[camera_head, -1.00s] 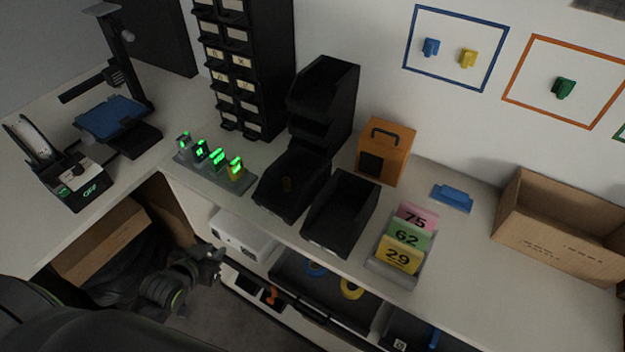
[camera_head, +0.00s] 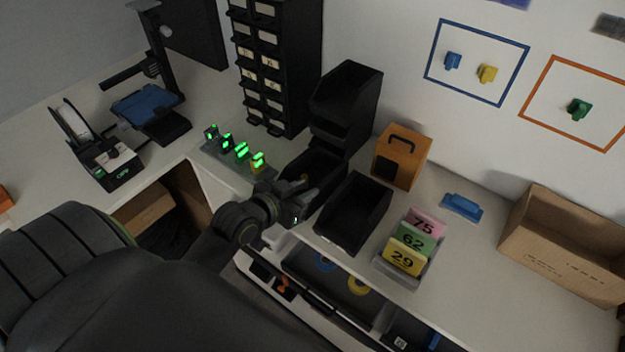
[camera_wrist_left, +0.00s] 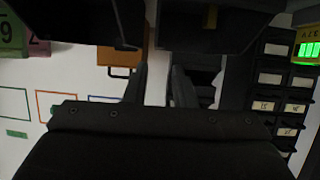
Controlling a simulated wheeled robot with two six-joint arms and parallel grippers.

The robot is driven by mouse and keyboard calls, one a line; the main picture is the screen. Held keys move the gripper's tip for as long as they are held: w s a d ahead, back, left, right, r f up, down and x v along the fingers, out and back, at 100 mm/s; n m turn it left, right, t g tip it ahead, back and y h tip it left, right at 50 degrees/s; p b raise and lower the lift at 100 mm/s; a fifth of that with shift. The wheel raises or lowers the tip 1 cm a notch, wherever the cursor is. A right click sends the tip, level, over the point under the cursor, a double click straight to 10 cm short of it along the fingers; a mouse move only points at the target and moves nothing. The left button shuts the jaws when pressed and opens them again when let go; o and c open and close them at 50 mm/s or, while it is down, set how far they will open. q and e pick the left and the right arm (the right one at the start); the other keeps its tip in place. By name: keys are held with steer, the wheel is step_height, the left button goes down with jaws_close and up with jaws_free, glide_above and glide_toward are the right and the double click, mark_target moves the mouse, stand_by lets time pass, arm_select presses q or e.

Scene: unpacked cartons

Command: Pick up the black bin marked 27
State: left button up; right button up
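Two black open bins stand side by side at the table's front edge: a left bin (camera_head: 325,170), partly hidden by my arm, and a right bin (camera_head: 352,215), empty as far as I see. I cannot read 27 on any bin. My left gripper (camera_head: 308,188) is at the left bin's front. In the wrist view its fingers (camera_wrist_left: 162,75) are apart with nothing held between them. That view shows the left bin (camera_wrist_left: 232,38) with a small brownish thing inside, and the right bin (camera_wrist_left: 75,22). My right gripper is not in view.
Stacked black bins (camera_head: 345,95) stand behind, beside a tall drawer cabinet (camera_head: 275,60). An orange box (camera_head: 402,158), a holder with number cards (camera_head: 410,250) and a cardboard carton (camera_head: 565,245) are to the right. Green-lit displays (camera_head: 240,152) are left. An open drawer (camera_head: 325,285) is below.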

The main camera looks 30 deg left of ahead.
mark_target(326, 181)
arm_select(q)
steer(key=x, duration=0.4)
steer(key=shift+p, duration=0.3)
steer(key=shift+w+d+f+p, duration=0.1)
steer(key=shift+w+f+p, duration=0.1)
steer(key=shift+w+p, duration=0.35)
steer(key=shift+p+x, duration=0.35)
steer(key=shift+x, duration=1.75)
steer(key=shift+s+f, duration=0.1)
steer(key=shift+c, duration=0.3)
jaws_close()
